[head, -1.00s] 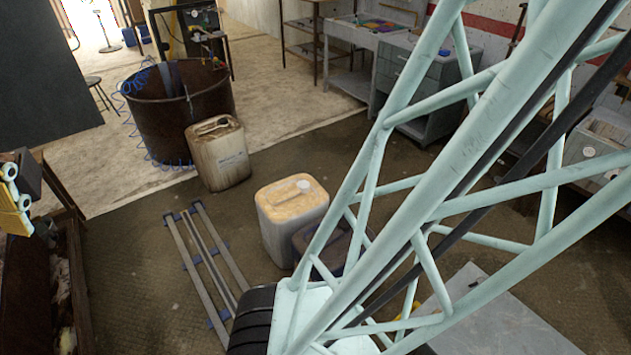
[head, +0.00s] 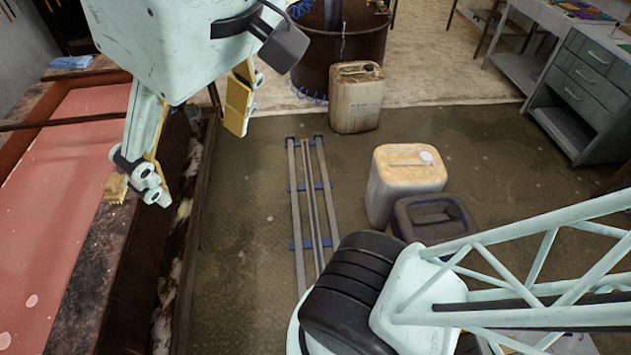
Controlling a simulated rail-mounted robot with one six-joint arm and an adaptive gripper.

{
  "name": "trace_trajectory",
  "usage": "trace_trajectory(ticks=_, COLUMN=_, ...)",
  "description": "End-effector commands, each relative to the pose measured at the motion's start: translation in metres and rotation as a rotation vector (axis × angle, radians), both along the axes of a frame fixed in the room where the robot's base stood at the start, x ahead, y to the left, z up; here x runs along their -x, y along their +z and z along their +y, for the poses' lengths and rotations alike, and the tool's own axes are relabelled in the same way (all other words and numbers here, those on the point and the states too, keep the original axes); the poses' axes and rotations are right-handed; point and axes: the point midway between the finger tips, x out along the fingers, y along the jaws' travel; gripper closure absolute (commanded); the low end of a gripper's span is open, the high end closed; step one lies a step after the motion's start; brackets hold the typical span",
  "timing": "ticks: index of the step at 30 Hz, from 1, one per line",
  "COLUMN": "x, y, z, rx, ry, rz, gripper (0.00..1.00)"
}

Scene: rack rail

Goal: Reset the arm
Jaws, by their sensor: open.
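My gripper (head: 197,150) hangs in the upper left of the head view, with its pale housing above and two yellow-padded fingers pointing down. The fingers are spread wide apart, and nothing shows between them. It is over the edge between the red-topped bench and the floor. My pale green lattice arm link comes in from the right and meets a black ribbed joint at the bottom middle.
A long bench with a red surface (head: 70,180) runs along the left. A small yellowish block (head: 115,188) is on its edge. Metal rails (head: 311,205) lie on the floor. A cream jerrycan (head: 402,185), a dark container (head: 435,218) and a dirty beige canister (head: 356,100) stand right of them. A rusty drum (head: 340,45) is behind.

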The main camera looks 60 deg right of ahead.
Motion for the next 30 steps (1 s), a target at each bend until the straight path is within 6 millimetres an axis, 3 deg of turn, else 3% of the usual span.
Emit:
trace_trajectory(ticks=1, x=0.006, y=-0.011, z=0.0, rx=-0.011, ry=-0.016, rz=0.022, gripper=0.3)
trace_trajectory(ticks=11, x=0.005, y=-0.025, z=0.0, rx=-0.009, ry=-0.014, rz=0.019, gripper=0.3)
trace_trajectory(ticks=30, x=0.005, y=-0.092, z=0.001, rx=-0.01, ry=-0.013, rz=0.017, gripper=0.3)
